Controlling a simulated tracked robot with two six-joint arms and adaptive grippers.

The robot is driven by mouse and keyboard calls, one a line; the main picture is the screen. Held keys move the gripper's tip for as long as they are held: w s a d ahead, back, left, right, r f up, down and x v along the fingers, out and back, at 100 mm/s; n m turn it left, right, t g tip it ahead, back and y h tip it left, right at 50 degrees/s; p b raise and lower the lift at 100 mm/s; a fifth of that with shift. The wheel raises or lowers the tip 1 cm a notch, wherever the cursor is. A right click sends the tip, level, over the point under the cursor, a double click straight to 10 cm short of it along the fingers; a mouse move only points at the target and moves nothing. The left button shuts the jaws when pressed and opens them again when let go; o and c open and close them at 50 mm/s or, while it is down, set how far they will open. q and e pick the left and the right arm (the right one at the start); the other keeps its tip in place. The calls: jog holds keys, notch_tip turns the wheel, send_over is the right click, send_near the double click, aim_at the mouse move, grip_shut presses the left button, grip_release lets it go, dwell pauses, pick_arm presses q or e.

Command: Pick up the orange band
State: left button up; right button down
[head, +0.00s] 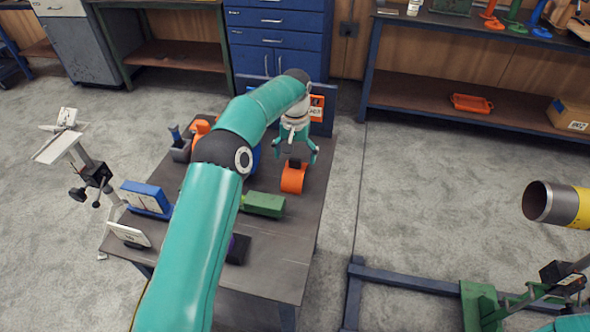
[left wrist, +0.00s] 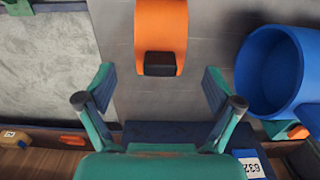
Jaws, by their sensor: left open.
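The orange band (head: 293,179) stands on the table with a small dark block (head: 294,162) at its top. It also shows in the left wrist view (left wrist: 161,25), with the dark block (left wrist: 160,64) at its near end. My left gripper (head: 297,152) is open, its fingers spread just above and behind the band. In the left wrist view the open fingers (left wrist: 159,85) stand either side of the dark block, apart from it.
On the table (head: 285,240) are a green block (head: 263,204), a blue gauge box (head: 146,198) and a white device (head: 129,235). A large blue cup-like part (left wrist: 272,75) lies close beside the band. A pipe with a yellow band (head: 556,204) is at the right.

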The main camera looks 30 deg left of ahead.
aim_at(295, 167)
pick_arm(q)
jog(key=shift+f+p, duration=0.55)
jog(key=shift+f, duration=2.1)
jog(key=c, duration=1.3)
